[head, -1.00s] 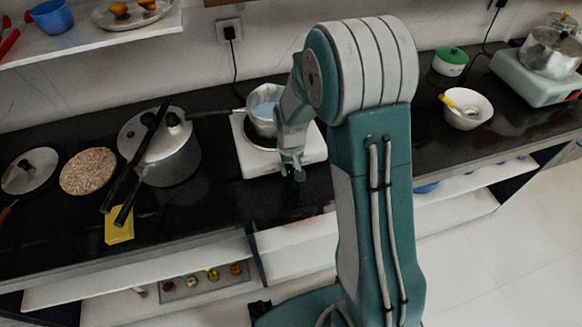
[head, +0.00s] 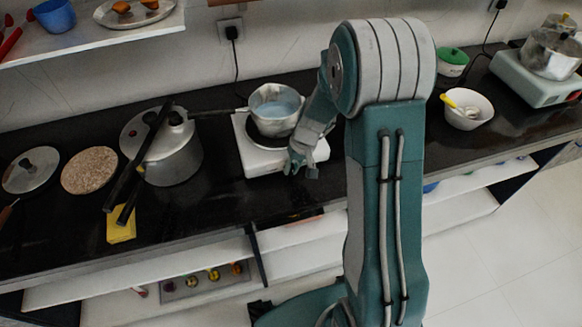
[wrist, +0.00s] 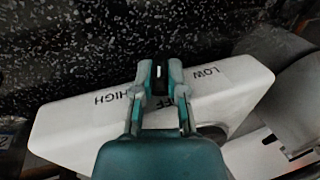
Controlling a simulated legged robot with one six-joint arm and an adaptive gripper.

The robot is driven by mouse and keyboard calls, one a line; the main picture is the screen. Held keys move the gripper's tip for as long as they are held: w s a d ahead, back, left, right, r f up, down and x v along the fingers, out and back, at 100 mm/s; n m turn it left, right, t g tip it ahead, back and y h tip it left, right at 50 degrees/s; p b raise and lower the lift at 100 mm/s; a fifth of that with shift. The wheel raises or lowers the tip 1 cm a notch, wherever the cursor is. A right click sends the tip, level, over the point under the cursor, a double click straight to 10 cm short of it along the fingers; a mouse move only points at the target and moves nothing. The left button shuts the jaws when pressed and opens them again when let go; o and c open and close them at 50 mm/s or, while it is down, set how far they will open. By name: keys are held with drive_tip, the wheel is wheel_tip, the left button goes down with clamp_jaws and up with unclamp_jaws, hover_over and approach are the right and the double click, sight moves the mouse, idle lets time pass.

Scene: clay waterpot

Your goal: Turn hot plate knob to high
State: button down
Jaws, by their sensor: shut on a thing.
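The white hot plate (head: 262,163) stands on the dark counter with a saucepan (head: 275,110) of pale bluish liquid on it. My gripper (head: 300,166) is at its front edge in the head view. In the wrist view, my gripper (wrist: 159,76) is shut on the small dark knob (wrist: 158,71), which shows between the fingertips with a pale mark on it. The hot plate's front panel (wrist: 80,125) has HIGH printed left of the fingers and LOW to the right. OFF is partly hidden between the fingers. Most of the knob is hidden.
A pressure cooker (head: 180,160) stands left of the hot plate, with long black handles near the saucepan's handle. A yellow sponge (head: 121,226) lies at the counter's front left. A white bowl (head: 468,108) stands to the right. The counter in front of the hot plate is clear.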

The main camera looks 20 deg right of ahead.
drive_tip(key=shift+d+f+y, duration=0.1)
drive_tip(key=shift+d+y, duration=0.05)
drive_tip(key=shift+y, duration=0.8)
drive_tip(key=shift+d+f+y, duration=0.1)
drive_tip(key=shift+y, duration=0.85)
drive_tip(key=c, duration=0.7)
unclamp_jaws()
